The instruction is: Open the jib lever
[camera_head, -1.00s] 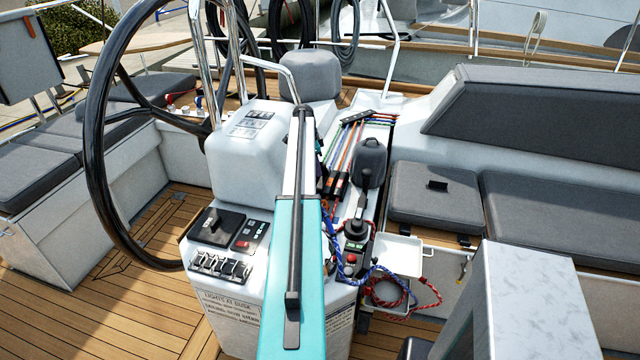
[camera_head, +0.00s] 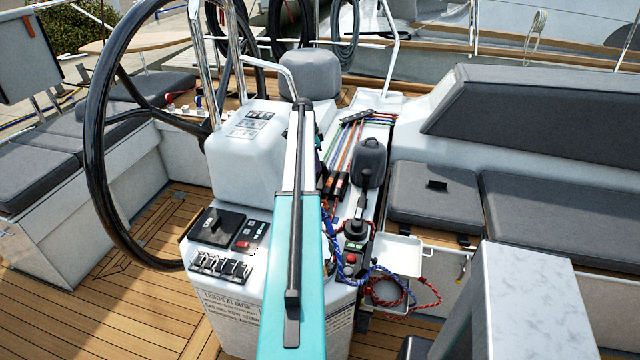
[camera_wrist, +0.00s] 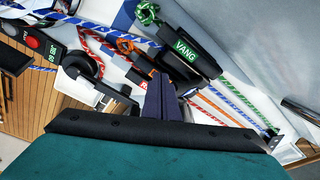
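In the wrist view my gripper (camera_wrist: 161,98) shows as two dark fingers close together, with no clear gap and nothing visibly held. They are over the row of rope clutches. A black clutch lever with a green VANG label (camera_wrist: 186,50) lies just beyond and right of the fingertips. An orange rope (camera_wrist: 126,46) runs to another black clutch lever beside it, partly hidden by the fingers. A red label fragment (camera_wrist: 144,85) shows left of them. I read no jib label, so I cannot tell which lever it is. In the head view my arm hides the gripper.
The console (camera_head: 240,150) stands beside the black steering wheel (camera_head: 92,130). Grey cushions (camera_head: 435,192) lie farther right.

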